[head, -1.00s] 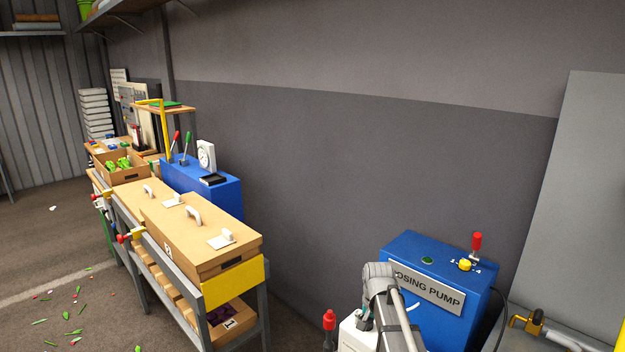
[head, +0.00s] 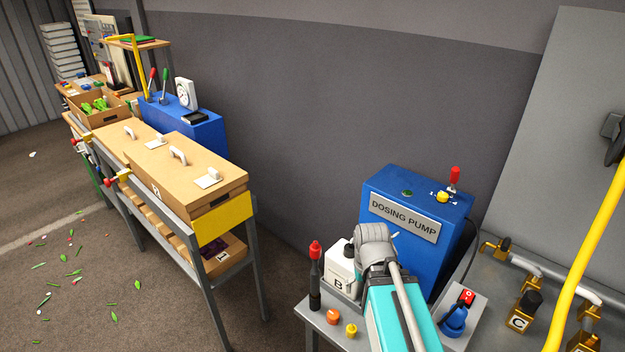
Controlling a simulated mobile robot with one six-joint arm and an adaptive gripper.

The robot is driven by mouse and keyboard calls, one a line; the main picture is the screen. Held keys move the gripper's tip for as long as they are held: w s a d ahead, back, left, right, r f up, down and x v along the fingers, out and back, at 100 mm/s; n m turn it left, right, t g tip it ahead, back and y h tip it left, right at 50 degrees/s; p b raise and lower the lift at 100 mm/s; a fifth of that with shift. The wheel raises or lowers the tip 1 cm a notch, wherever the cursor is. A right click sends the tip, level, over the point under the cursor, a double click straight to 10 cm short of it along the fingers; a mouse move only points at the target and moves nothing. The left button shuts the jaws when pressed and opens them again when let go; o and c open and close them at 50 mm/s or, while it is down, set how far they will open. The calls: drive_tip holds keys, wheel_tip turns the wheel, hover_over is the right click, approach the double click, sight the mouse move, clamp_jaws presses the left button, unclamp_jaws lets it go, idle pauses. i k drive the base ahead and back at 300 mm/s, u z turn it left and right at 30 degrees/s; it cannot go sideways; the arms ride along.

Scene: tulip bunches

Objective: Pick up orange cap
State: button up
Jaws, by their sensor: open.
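A small orange cap (head: 333,316) sits on the grey table (head: 308,311) at the lower middle of the head view, near the table's left end. A yellow cap (head: 351,331) stands beside it, slightly nearer and to the right.
The blue dosing pump (head: 400,190) is further back. A blue item (head: 454,320) and brass valves (head: 530,300) lie right. A yellow curved bar (head: 590,255) rises at far right.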

sight(333, 314)
drive_tip(key=z, duration=0.35)
drive_tip(key=k, duration=1.05)
drive_tip(key=z, duration=0.6)
